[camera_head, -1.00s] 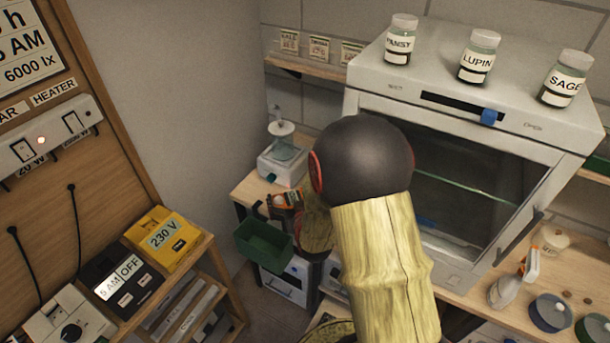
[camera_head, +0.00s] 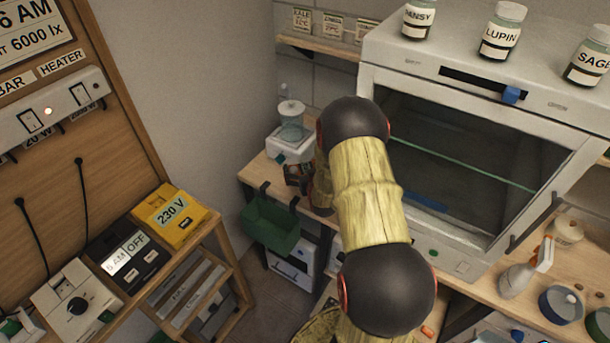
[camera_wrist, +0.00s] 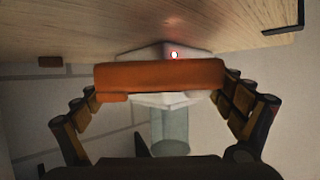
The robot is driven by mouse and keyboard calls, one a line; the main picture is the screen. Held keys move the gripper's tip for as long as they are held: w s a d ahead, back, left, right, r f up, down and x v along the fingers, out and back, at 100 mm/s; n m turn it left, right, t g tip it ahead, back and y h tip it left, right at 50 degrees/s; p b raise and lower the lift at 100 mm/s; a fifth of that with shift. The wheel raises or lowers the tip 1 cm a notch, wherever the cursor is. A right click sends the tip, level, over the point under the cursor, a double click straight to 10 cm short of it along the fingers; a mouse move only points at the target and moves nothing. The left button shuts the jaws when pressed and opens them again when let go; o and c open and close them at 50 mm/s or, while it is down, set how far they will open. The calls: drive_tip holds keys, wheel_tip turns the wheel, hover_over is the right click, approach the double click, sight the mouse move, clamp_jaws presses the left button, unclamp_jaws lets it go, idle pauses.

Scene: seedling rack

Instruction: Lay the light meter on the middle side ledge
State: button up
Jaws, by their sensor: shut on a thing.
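My gripper (camera_wrist: 160,85) is shut on an orange bar-shaped thing (camera_wrist: 160,76), seen from close up in the wrist view. It looks like the light meter, but its face is hidden. In the head view my gripper (camera_head: 298,174) is small and dark, partly behind my arm. It is over the left end of the wooden bench (camera_head: 256,168), just in front of a white device with a glass vessel (camera_head: 290,128). A stand of shelves (camera_head: 226,262) is at the left. I cannot tell which surface is the middle side ledge.
A green bin (camera_head: 270,226) hangs at the bench's left end. A white oven-like cabinet (camera_head: 455,150) stands right of my arm, with jars on top. A wall shelf (camera_head: 325,46) with seed packets is above. A yellow 230 V box (camera_head: 170,212) sits on the stand.

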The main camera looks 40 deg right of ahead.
sight(305, 173)
drive_tip(key=shift+w+d+f, duration=0.2)
drive_tip(key=shift+f, duration=0.05)
drive_tip(key=shift+f+b, duration=0.4)
drive_tip(key=shift+f, duration=1.05)
drive_tip(key=shift+f, duration=0.2)
drive_tip(key=o, duration=1)
